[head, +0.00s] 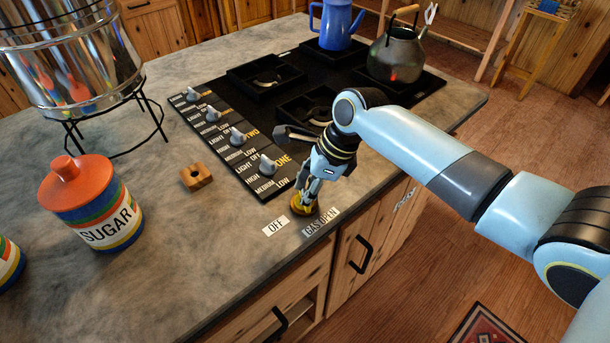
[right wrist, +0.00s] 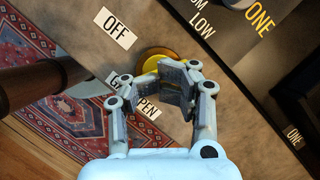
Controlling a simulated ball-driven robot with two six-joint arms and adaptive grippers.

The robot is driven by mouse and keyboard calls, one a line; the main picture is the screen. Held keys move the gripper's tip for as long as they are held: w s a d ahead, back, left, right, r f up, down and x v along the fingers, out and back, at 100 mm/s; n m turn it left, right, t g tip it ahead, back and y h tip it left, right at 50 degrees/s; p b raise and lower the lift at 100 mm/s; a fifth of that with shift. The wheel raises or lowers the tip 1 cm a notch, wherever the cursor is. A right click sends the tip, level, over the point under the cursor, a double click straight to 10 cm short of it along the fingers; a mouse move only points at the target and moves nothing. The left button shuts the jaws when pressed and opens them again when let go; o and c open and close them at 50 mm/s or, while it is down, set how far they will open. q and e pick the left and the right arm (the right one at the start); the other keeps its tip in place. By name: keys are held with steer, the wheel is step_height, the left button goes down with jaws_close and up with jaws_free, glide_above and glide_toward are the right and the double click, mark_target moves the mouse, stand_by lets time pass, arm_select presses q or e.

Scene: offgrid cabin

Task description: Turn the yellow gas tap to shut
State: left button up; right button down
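The yellow gas tap (head: 305,205) is at the counter's front edge, between the white "OFF" label (head: 275,226) and the "GAS OPEN" label (head: 320,222). My right gripper (head: 308,194) points down onto it. In the right wrist view, the round yellow tap (right wrist: 154,60) shows behind the finger pads of my right gripper (right wrist: 162,84). The pads are close together over the tap and appear shut on its handle. They hide the handle, so I cannot tell which way it points. My left gripper is not in view.
A black stove panel with several grey knobs (head: 238,136) lies behind the tap. A small wooden block (head: 196,177), a sugar canister (head: 92,203) and a metal dispenser on a wire stand (head: 70,60) stand left. A kettle (head: 394,58) and blue pot (head: 335,22) are on the stove.

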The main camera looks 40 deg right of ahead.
steer(key=shift+a+m, duration=0.1)
steer(key=shift+m, duration=0.6)
steer(key=shift+s+m+t+h, duration=0.1)
steer(key=shift+m+t+h, duration=0.45)
steer(key=shift+m, duration=1.15)
steer(key=m+h, duration=0.1)
steer(key=m, duration=0.2)
steer(key=shift+a+m+t+h, duration=0.1)
steer(key=shift+m+t+h, duration=0.15)
steer(key=shift+m+h, duration=0.1)
steer(key=shift+c, duration=1)
jaws_free()
